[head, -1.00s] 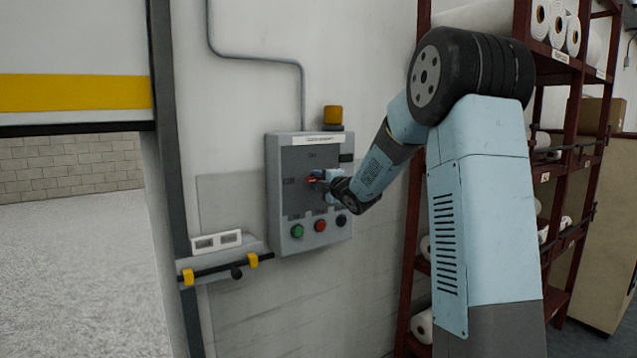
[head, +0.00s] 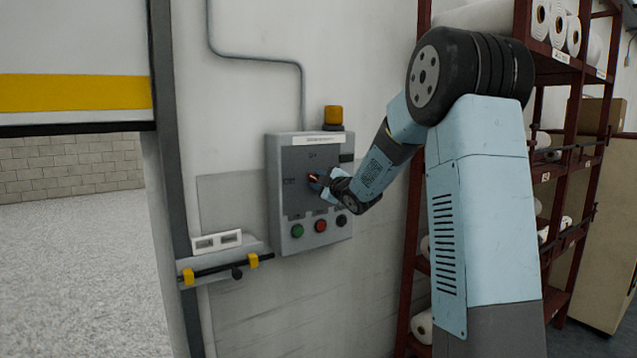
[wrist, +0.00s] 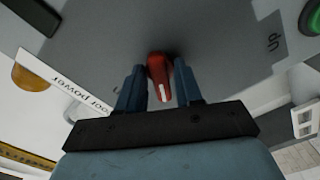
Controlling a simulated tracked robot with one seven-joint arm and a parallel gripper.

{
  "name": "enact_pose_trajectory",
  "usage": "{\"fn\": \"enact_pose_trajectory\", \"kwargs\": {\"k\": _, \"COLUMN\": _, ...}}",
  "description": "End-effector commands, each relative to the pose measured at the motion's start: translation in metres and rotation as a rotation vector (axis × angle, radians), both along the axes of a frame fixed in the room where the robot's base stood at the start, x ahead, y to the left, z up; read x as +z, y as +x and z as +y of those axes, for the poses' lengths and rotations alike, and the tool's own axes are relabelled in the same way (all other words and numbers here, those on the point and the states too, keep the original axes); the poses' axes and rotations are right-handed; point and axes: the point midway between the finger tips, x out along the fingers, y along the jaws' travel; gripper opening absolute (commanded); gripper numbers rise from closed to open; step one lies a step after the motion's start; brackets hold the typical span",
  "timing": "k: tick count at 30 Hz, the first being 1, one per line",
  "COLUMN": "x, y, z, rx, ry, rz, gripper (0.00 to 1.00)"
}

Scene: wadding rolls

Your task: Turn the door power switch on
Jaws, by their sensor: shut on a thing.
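The door power switch is a red knob (head: 312,177) with a white mark, on the dark plate of a grey control box (head: 273,190) on the wall. In the head view, faint lettering shows above the knob and to its left. My gripper (head: 320,181) is at the knob. In the wrist view the red knob (wrist: 158,72) lies between the two blue fingers of my gripper (wrist: 159,85), which are shut on it. The gripper partly hides the knob in the head view, so its exact angle is hard to read there.
Below the knob are a green button (head: 297,231), a red button (head: 320,226) and a black button (head: 341,221). An amber lamp (head: 333,115) sits on top. A partly raised door (head: 75,60) is at left; a shelf rack (head: 411,240) stands at right.

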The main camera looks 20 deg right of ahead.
Motion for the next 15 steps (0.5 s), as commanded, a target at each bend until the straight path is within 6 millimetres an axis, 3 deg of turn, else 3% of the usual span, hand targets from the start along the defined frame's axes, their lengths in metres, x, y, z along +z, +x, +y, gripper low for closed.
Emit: {"fn": "enact_pose_trajectory", "kwargs": {"k": 15, "x": -0.0079, "y": -0.0011, "z": -0.0004, "rx": -0.003, "ry": 0.466, "rz": 0.165, "gripper": 0.05}}
